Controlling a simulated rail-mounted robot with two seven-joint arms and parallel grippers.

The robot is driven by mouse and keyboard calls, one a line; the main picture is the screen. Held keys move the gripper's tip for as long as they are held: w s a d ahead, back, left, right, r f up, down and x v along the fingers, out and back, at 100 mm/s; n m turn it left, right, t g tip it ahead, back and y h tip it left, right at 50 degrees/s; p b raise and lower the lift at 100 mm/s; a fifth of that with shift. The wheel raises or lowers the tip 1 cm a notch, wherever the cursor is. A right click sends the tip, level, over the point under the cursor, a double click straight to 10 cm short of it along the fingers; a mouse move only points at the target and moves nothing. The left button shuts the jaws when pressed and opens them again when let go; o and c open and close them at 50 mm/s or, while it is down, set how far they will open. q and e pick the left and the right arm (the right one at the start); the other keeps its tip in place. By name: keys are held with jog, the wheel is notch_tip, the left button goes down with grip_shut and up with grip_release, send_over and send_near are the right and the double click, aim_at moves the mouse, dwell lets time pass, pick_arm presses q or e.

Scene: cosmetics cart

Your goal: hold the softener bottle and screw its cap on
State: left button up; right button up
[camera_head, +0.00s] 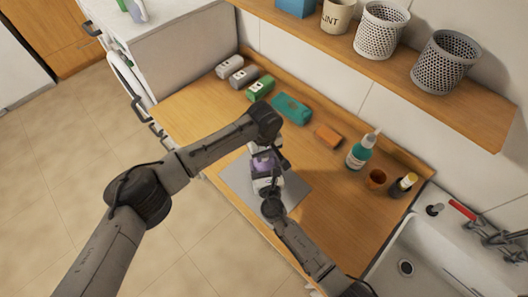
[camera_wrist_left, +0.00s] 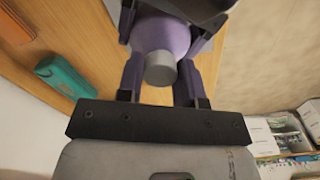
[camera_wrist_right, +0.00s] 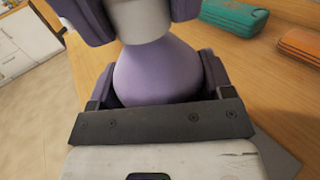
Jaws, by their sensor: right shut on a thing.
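The lilac softener bottle (camera_head: 262,160) stands at the mat on the wooden counter, partly hidden by my arms. It fills the right wrist view (camera_wrist_right: 160,72). My right gripper (camera_wrist_right: 158,80) is shut on its body. The pale grey cap (camera_wrist_left: 160,70) is at the top of the bottle, and it also shows in the right wrist view (camera_wrist_right: 145,20). My left gripper (camera_wrist_left: 160,72) is above the bottle, its fingers apart on both sides of the cap. I cannot tell whether the cap is fully seated on the neck.
A teal-green case (camera_head: 291,108) and an orange block (camera_head: 328,136) lie behind. A shelf (camera_head: 440,95) overhangs the back.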

pick_arm(q)
jog(key=c, duration=0.4)
jog(key=m, duration=0.4)
jog(key=shift+c, duration=0.2)
jog(key=m, duration=0.5)
jog(key=shift+m, duration=0.4)
jog(key=m, duration=0.5)
jog(key=shift+m, duration=0.3)
jog(key=m, duration=0.6)
jog(key=shift+m, duration=0.4)
jog(key=o, duration=1.1)
jog(key=shift+r, duration=0.1)
notch_tip(320, 180, up, 12)
jog(key=shift+f, duration=0.1)
